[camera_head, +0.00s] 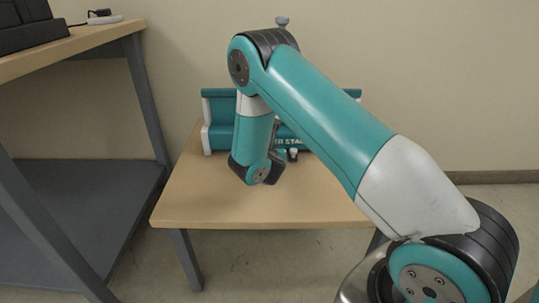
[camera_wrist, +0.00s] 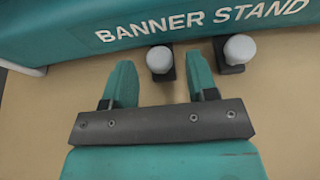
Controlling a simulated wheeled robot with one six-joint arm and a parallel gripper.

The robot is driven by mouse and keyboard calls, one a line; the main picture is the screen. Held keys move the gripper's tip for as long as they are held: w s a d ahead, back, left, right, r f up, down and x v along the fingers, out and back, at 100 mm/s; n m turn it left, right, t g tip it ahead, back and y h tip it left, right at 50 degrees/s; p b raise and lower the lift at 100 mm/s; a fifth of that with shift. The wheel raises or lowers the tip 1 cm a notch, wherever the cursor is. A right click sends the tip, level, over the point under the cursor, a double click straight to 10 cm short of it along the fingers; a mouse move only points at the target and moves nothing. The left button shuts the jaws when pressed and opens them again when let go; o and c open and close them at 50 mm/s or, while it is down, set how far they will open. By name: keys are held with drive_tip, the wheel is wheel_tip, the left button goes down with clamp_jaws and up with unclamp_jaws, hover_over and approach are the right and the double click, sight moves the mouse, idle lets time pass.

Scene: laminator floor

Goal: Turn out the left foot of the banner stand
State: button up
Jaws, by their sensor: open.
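The banner stand (camera_head: 220,137) is a teal case with white end caps on the small wooden table. In the wrist view its front (camera_wrist: 70,32) carries white "BANNER STAND" lettering. Two dark feet with pale grey round knobs sit side by side along its front edge, folded in against the case. The left foot's knob (camera_wrist: 159,60) lies ahead of and between the fingers of my gripper (camera_wrist: 161,72), which is open and empty. The right foot's knob (camera_wrist: 239,49) is just right of the right finger. In the head view my arm hides the gripper and part of the stand.
The small table's top (camera_head: 200,205) is bare in front of the stand. A taller bench (camera_head: 95,38) with a dark lower shelf stands at the left, with black items on top. A plain wall is behind.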

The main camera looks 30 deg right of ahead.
drive_tip(key=shift+w+d+f, duration=0.2)
drive_tip(key=shift+w+d, duration=0.05)
drive_tip(key=shift+w, duration=0.15)
clamp_jaws()
drive_tip(key=shift+d, duration=0.1)
